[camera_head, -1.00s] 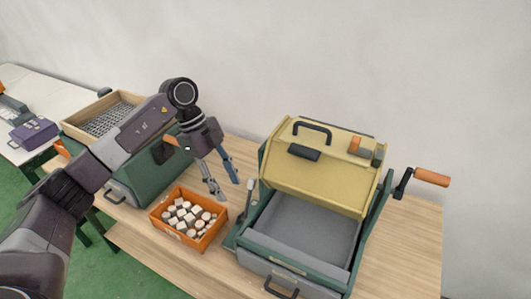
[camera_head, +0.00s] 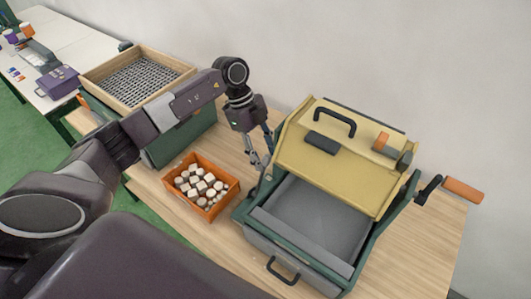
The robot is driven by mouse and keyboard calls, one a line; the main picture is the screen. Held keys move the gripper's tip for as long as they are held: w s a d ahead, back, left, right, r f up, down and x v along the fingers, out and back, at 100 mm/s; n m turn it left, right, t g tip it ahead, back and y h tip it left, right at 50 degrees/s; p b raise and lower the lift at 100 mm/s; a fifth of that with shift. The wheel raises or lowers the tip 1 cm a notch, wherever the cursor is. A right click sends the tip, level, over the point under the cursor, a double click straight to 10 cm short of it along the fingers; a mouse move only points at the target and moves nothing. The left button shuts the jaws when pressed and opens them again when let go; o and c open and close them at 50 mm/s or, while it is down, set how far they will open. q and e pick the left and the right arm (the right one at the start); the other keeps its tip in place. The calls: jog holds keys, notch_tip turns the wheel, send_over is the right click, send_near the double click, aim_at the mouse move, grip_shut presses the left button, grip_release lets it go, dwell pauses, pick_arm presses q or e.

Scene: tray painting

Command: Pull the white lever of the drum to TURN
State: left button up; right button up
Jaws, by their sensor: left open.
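The drum machine (camera_head: 335,160) stands on the wooden table, with a raised yellow lid, a black handle on it, a green frame and an open grey bay. My left gripper (camera_head: 262,160) is open, pointing down at the machine's left side, by the lid's left edge. The white lever on that side is mostly hidden behind or between the fingers; I cannot tell whether they touch it. My right gripper is out of view.
An orange bin (camera_head: 225,197) of whitish pieces stands left of the drum. A wooden tray with a mesh bottom (camera_head: 186,69) sits on a green box behind it. An orange-handled crank (camera_head: 462,190) sticks out at the drum's right. A wall closes the back.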

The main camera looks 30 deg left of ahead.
pick_arm(q)
jog(key=shift+d+f, duration=0.1)
jog(key=shift+f, duration=0.15)
grip_shut()
dwell(0.3)
